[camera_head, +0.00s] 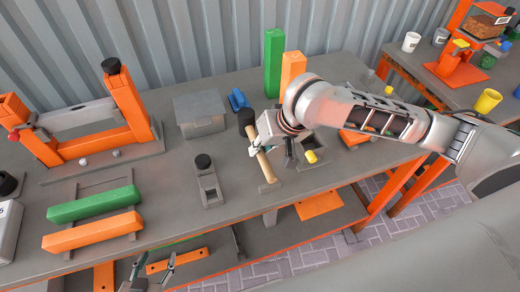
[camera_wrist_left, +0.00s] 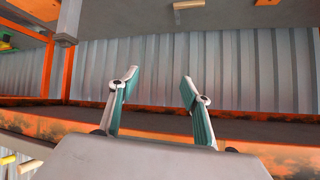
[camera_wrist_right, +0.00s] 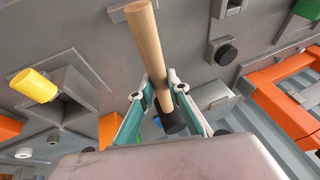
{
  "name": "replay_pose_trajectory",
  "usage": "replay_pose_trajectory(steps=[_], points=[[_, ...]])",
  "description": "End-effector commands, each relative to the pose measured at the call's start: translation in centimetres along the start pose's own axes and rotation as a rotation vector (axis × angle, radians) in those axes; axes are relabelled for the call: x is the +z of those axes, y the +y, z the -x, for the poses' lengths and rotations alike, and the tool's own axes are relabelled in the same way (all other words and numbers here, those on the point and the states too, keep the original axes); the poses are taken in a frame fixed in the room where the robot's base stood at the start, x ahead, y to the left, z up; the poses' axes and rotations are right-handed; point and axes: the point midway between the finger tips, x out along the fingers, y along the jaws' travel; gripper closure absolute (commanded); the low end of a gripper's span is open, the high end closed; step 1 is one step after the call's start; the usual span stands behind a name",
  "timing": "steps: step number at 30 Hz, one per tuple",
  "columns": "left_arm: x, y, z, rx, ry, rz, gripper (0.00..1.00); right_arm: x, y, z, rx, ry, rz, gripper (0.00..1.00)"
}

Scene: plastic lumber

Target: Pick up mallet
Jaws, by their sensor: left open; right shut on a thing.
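The mallet has a light wooden handle (camera_head: 262,160) and a black head (camera_head: 246,119). In the head view it is tilted, with its lower handle end near the front part of the bench top. My right gripper (camera_head: 256,146) is shut on the handle. In the right wrist view the handle (camera_wrist_right: 147,45) runs between the fingers of my right gripper (camera_wrist_right: 164,92), with the black head (camera_wrist_right: 172,120) close to the palm. My left gripper (camera_head: 155,268) is open and empty, low in front of the bench's edge; its spread fingers (camera_wrist_left: 158,88) show in the left wrist view.
The grey bench (camera_head: 165,220) carries a green beam (camera_head: 94,204), an orange beam (camera_head: 92,231), a black-knobbed fixture (camera_head: 208,185) and a grey box (camera_head: 200,115). A yellow cylinder (camera_head: 311,156) is right of the mallet. Upright green (camera_head: 273,62) and orange blocks stand behind.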

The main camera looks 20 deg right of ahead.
Motion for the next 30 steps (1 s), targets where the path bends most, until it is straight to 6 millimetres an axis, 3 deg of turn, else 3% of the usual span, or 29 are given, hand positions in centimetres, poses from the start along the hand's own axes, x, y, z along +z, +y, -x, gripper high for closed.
replay_pose_trajectory(steps=[7, 10, 15, 21, 30], points=[[1.0, -1.4, 1.0, -0.024, -0.049, 0.001, 0.52, -2.8, -1.8, 6.3, -0.001, 0.010, 0.004, 1.00], [2.4, -1.4, 0.8, -0.029, -0.067, 0.008, 0.52, -3.8, -2.5, 8.5, -0.001, 0.011, 0.004, 1.00], [2.5, -1.0, 0.8, -0.026, -0.068, 0.017, 0.52, -5.1, -3.4, 11.8, -0.001, 0.009, 0.003, 1.00], [1.6, -0.5, 0.8, -0.019, -0.053, 0.021, 0.52, -6.0, -4.1, 14.3, 0.000, 0.006, 0.002, 1.00], [1.1, -0.8, 0.6, -0.020, -0.043, 0.013, 0.52, -6.5, -4.5, 15.6, 0.000, 0.003, 0.001, 1.00]])
